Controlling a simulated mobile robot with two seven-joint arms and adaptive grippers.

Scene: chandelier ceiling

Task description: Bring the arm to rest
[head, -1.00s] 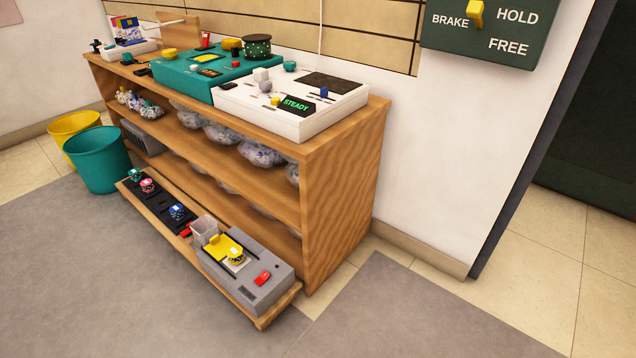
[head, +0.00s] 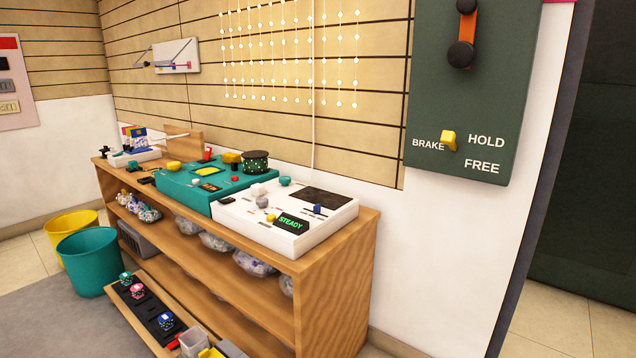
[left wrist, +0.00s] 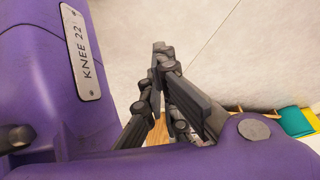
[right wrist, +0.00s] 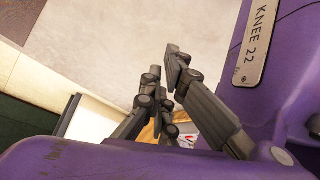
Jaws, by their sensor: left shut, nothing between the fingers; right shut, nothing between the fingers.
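My left gripper (left wrist: 160,50) shows in the left wrist view, its dark fingers brought together and empty. It points over the pale floor, with a purple link of mine close beside it. My right gripper (right wrist: 163,62) shows in the right wrist view, also shut and empty, next to another purple link of mine. Neither gripper shows in the head view, and neither touches any object. How the arms are folded as a whole is hidden.
A wooden shelf (head: 335,265) carries a teal console (head: 170,181) and a white console (head: 325,231) reading STEADY. A dark green brake panel (head: 480,100) hangs on the wall. Teal (head: 88,262) and yellow (head: 52,228) bins stand left.

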